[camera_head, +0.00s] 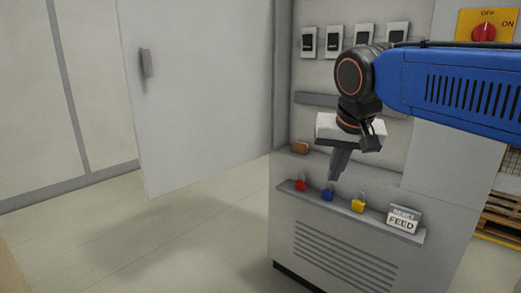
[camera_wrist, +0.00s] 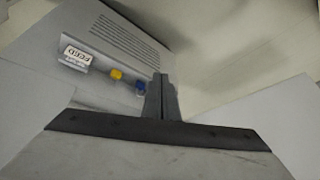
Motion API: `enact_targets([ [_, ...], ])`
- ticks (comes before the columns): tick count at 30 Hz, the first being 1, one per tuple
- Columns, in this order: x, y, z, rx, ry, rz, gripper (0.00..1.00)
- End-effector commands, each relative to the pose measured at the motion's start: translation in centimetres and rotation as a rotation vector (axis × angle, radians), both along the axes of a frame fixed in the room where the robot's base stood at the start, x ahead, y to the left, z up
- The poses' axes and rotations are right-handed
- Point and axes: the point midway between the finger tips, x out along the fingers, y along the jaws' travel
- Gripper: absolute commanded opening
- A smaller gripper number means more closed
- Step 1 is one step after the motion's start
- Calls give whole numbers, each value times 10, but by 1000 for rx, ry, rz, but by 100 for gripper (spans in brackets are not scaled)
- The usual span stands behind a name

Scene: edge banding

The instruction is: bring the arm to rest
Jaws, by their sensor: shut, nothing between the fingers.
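My gripper (camera_head: 334,179) hangs from the blue arm in front of the grey machine cabinet (camera_head: 350,254). Its fingers are shut with nothing between them, and they point down just above the shelf (camera_head: 290,184). In the wrist view the closed fingers (camera_wrist: 161,80) stand up from the dark gripper base. The blue padlock (camera_head: 327,194) is just below and left of the fingertips in the head view. In the wrist view the blue padlock (camera_wrist: 140,86) shows left of the fingers. I cannot tell whether the fingers touch it.
A red padlock (camera_head: 300,184), a yellow padlock (camera_head: 358,203) and a FEED sign (camera_head: 403,220) are on the shelf. A brown object (camera_head: 300,147) sits higher up. The cabinet door (camera_head: 200,90) stands open at left. A red rotary switch (camera_head: 484,32) is at top right. Floor at left is clear.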

Motion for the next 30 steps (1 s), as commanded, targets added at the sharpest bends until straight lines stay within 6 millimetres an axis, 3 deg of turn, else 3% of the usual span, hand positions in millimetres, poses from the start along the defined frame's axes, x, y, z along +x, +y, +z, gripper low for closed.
enact_targets([
  [3, -34, -35, -37, -15, 14, 24, 0],
  [9, -91, -79, -104, -39, 32, 75, 0],
  [18, -164, -112, -197, -63, 43, 132, 0],
  [24, -181, -116, -220, -69, 44, 148, 0],
  [30, -181, -116, -221, -70, 44, 149, 0],
])
